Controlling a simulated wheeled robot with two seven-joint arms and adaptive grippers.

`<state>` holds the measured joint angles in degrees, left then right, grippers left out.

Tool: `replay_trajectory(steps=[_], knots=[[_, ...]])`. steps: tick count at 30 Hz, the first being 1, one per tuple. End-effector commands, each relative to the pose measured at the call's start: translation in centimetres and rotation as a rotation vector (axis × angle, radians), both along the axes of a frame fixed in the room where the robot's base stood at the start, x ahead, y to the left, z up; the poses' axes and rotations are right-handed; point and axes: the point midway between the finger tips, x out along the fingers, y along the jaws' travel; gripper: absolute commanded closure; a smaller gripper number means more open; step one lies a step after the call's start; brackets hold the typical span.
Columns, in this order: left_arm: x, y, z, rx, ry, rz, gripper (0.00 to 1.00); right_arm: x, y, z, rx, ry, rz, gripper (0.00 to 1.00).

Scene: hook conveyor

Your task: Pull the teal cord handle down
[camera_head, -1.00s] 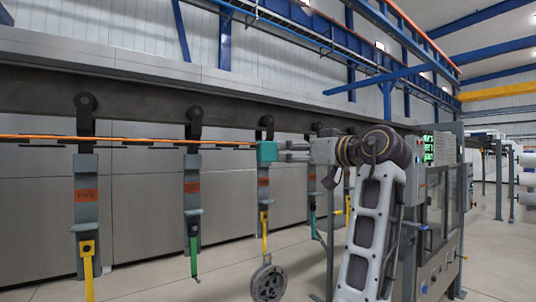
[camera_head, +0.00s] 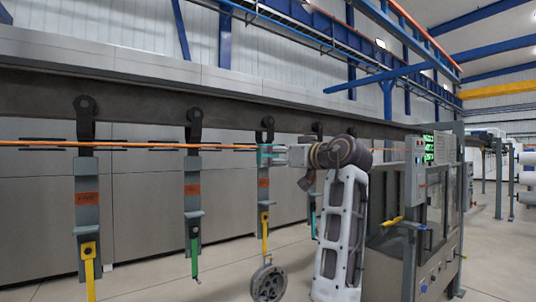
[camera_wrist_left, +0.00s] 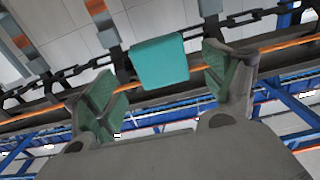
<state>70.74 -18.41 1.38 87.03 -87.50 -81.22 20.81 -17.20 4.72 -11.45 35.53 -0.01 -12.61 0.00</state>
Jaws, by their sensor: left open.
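The teal cord handle (camera_wrist_left: 160,62) is a small block on the orange cord (camera_head: 140,145). In the left wrist view it sits in the gap between my two spread fingers, with room on both sides. In the head view the handle (camera_head: 264,155) is partly covered by my left gripper (camera_head: 272,154), which reaches it from the right. My left gripper is open and holds nothing. Contact with the handle cannot be made out. My right gripper is not in view.
Several hook carriers with hanging straps, such as a grey one (camera_head: 86,205), line the overhead rail (camera_head: 150,108). A round weight (camera_head: 268,284) hangs below the handle. A control cabinet with a green display (camera_head: 428,148) stands at the right.

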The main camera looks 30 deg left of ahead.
Motion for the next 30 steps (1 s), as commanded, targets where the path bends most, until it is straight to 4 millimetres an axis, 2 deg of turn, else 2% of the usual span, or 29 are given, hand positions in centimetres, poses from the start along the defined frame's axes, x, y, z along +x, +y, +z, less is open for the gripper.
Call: replay_trajectory(steps=[6, 13, 19, 28, 30], knots=[[1.1, 2.8, 0.1, -0.001, 0.001, 0.002, 0.16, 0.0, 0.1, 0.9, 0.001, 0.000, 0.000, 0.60], [2.1, 5.0, 0.1, 0.000, 0.000, 0.001, 0.16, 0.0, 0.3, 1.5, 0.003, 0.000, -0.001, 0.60], [2.4, 5.8, 0.0, 0.000, 0.000, 0.000, 0.16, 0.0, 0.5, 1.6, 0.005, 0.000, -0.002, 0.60], [2.5, 5.9, -0.1, 0.000, 0.000, 0.000, 0.16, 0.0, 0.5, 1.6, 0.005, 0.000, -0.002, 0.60], [2.5, 5.9, -0.1, 0.000, 0.000, 0.000, 0.25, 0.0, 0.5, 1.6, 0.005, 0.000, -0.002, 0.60]])
